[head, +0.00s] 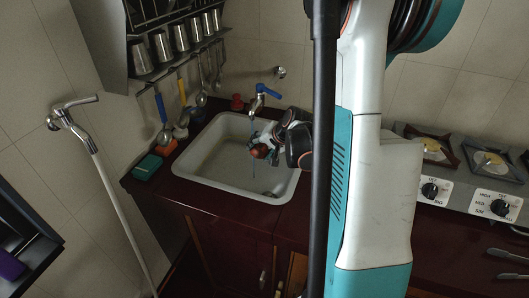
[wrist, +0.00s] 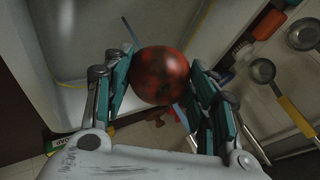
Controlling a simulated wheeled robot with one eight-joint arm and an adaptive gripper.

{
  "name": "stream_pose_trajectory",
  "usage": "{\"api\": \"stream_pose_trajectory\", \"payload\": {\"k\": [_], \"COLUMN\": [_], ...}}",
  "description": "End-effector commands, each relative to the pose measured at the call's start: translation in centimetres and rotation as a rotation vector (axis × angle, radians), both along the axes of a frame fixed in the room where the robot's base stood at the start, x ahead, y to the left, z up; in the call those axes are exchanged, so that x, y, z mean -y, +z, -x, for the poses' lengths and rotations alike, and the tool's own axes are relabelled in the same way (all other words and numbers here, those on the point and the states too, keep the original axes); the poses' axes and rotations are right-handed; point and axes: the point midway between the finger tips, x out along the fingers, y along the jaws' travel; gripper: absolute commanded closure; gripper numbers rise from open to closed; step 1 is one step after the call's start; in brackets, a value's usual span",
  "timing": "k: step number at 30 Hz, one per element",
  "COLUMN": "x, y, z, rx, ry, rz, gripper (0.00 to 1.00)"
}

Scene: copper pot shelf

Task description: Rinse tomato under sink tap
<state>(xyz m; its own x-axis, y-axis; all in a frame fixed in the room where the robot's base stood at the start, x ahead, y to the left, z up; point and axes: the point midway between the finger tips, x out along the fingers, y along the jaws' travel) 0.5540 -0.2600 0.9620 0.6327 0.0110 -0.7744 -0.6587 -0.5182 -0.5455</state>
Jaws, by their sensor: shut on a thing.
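A red tomato with dark mottling (wrist: 160,75) is held between the teal-padded fingers of my gripper (wrist: 160,88). In the head view, the tomato (head: 261,151) and my gripper (head: 264,144) are over the white sink basin (head: 212,160), below the metal tap with a blue handle (head: 262,96). A thin blue stream of water (head: 253,128) falls from the spout at the tomato's left.
A gas stove (head: 480,165) is at the right. My arm hides the counter between.

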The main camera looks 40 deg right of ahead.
Motion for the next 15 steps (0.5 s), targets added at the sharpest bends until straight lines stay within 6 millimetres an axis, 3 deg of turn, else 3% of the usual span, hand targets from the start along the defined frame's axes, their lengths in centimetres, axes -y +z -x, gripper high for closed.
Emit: {"api": "stream_pose_trajectory", "payload": {"k": [15], "x": [1.0], "y": [-1.0], "z": [-4.6], "rx": [-0.001], "ry": [0.001], "rz": [-0.001], "gripper": [0.74]}}
